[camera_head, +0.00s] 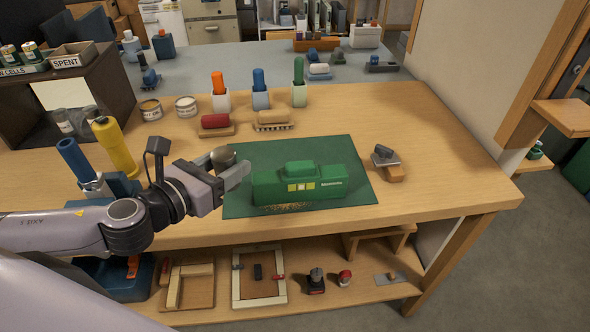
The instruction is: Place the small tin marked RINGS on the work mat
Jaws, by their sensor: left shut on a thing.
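My left gripper (233,168) is shut on a small round grey-brown object (222,154), which looks like a tin. No marking on it can be read, and the fingers hide part of it. It is at the back left corner of the dark green work mat (350,160); I cannot tell whether it touches the mat. Two other small round tins, one yellowish (150,109) and one pale (186,107), stand on the bench behind and left of the mat. Their labels are too small to read. My right gripper is not in view.
A green case (320,183) covers much of the mat's middle. Blocks with red (215,122) and tan (274,118) tops stand behind the mat. A grey-and-wood tool (388,165) lies at its right edge. A yellow bottle (115,148) stands left. The bench's right side is clear.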

